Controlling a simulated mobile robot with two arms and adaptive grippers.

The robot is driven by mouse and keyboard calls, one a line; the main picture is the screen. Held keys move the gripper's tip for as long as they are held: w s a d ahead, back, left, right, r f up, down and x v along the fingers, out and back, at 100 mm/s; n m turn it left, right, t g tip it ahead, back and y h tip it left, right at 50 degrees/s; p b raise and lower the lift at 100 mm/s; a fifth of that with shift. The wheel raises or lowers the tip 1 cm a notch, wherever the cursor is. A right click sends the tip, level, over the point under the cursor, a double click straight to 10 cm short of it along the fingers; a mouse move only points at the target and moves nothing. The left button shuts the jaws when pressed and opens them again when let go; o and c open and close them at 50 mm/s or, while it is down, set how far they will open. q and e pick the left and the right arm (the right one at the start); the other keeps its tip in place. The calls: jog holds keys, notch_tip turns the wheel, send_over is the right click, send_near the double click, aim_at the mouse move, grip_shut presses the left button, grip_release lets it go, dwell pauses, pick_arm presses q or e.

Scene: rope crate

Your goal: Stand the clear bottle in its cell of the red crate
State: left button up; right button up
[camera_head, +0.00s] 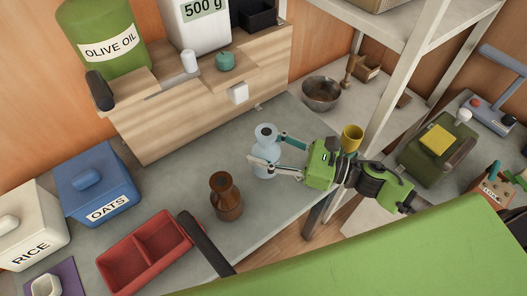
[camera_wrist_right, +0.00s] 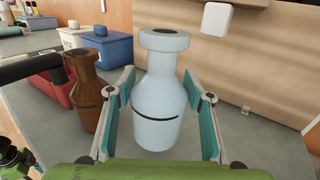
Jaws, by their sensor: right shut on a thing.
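The clear bottle (camera_head: 266,162), pale blue and upright, is at the counter's right part in the head view. It fills the middle of the right wrist view (camera_wrist_right: 162,95). My right gripper (camera_head: 263,167) is shut on it, one finger on each side of its body. I cannot tell whether its base touches the counter. The red crate (camera_head: 166,275) is at the lower left of the head view, with two cells that look empty. It is partly hidden behind a brown bottle in the right wrist view. My left gripper does not show in the head view.
The brown bottle (camera_head: 227,197) stands between the crate and the clear bottle. A black bar (camera_head: 206,244) is at the crate's right end. Blue (camera_head: 97,190) and white (camera_head: 30,228) canisters stand beyond the crate. A wooden shelf unit (camera_head: 210,95) backs the counter. Bare counter lies behind the brown bottle.

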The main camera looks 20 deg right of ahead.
aim_at(263, 155)
jog(key=shift+w+f, duration=0.35)
jog(key=shift+f, duration=0.05)
jog(key=f, duration=0.3)
jog(key=shift+w+p, duration=0.3)
jog(key=shift+w, duration=0.05)
jog(key=shift+f, duration=0.15)
jog(key=shift+s, duration=0.1)
jog(key=shift+f, duration=0.2)
jog(key=o, duration=1.3)
